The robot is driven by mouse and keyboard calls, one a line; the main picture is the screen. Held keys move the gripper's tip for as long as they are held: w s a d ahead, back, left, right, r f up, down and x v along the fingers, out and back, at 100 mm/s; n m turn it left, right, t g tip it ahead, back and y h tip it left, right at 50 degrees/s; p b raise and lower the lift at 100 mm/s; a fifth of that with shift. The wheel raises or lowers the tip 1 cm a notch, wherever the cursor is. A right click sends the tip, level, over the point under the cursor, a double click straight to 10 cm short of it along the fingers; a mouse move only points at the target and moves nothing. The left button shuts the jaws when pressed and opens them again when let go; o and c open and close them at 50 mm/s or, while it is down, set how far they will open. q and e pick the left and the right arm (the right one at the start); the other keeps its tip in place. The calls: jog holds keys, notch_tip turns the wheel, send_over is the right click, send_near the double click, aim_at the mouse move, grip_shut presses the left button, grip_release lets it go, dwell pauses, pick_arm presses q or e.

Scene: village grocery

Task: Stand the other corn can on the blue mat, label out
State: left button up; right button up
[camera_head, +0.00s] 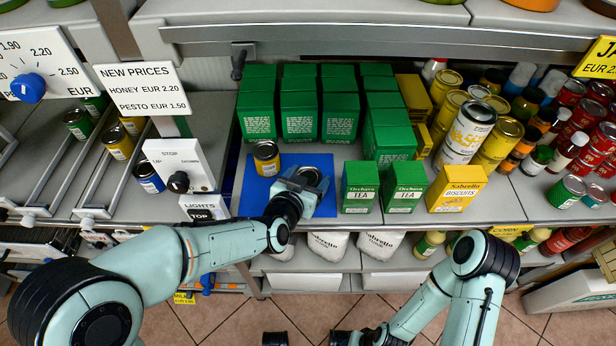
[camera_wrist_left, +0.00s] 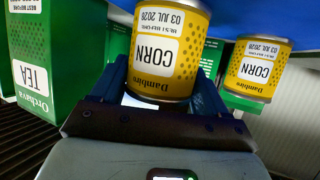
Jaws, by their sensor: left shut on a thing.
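My left gripper (camera_head: 308,187) is shut on a yellow corn can, whose round top (camera_head: 309,175) shows between the fingers over the right part of the blue mat (camera_head: 262,194). In the left wrist view this held can (camera_wrist_left: 168,50) has its white CORN label facing the camera. I cannot tell whether its base touches the mat. The other corn can (camera_head: 266,158) stands upright at the mat's back left; it also shows in the left wrist view (camera_wrist_left: 256,72), label towards the camera.
Green tea boxes (camera_head: 360,188) stand just right of the mat, with a yellow biscuits box (camera_head: 457,190) beyond. Stacked green boxes (camera_head: 300,118) stand behind. A sign post with a STOP panel (camera_head: 180,165) is at the left. White sacks (camera_head: 325,246) lie below the shelf edge.

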pick_arm(q)
jog(key=shift+f, duration=0.15)
jog(key=o, duration=1.2)
jog(key=p+v, duration=0.3)
jog(key=v, duration=1)
jog(key=shift+s+r, duration=0.15)
jog(key=shift+r, duration=0.05)
